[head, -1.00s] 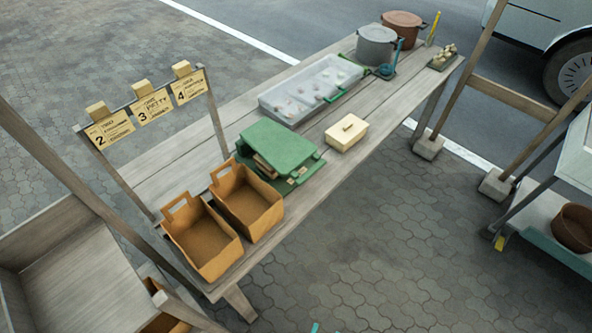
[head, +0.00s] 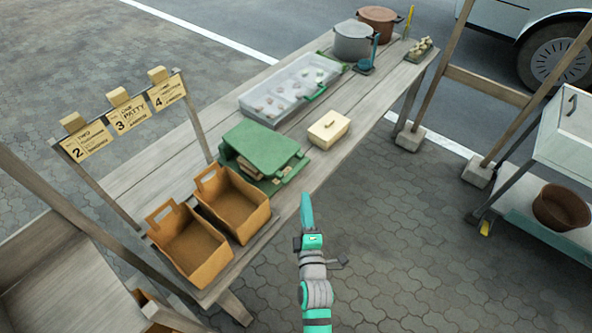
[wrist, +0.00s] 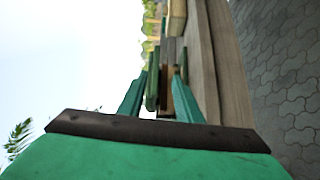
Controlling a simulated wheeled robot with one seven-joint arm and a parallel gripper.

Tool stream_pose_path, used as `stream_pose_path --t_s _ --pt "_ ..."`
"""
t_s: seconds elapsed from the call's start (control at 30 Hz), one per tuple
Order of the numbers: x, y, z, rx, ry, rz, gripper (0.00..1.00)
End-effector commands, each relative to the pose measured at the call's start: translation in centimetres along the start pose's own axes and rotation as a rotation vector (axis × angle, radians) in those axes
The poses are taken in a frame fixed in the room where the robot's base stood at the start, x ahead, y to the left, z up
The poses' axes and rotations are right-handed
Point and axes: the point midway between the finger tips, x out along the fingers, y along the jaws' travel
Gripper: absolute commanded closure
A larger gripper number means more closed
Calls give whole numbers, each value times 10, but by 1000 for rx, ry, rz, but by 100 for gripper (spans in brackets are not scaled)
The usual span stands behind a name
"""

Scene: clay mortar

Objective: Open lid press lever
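The green press (head: 262,148) stands on the wooden table behind the two orange-brown baskets, with its lid above a green base and pale pieces between them. I cannot pick out a separate lever on it. My gripper (head: 306,208) is in front of the table's right edge, apart from the press and to its lower right. In the wrist view, my gripper's two teal fingers (wrist: 160,90) are spread with nothing held between them. Green parts (wrist: 152,80), seemingly the press, show edge-on beyond and between the fingers.
A cream lidded box (head: 328,131) sits right of the press. A clear-lidded tray (head: 262,112), a grey pot (head: 354,42) and a brown pot (head: 381,24) stand farther back. Two baskets (head: 190,252) are at the near end. The paving (head: 400,230) right of the table is open.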

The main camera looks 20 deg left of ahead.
Motion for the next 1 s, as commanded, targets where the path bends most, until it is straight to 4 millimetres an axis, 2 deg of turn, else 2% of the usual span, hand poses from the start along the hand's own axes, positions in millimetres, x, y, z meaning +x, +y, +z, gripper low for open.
stream_pose_path --t_s 0.03,0.2,0.37,0.8,1.0 --pt "10 3 -6 -21 11 6 69" --pt "26 7 -15 -68 26 13 69" --pt "40 7 -16 -71 27 13 69" --pt "105 8 -17 -68 25 14 69" --pt "124 8 -17 -69 24 12 69"
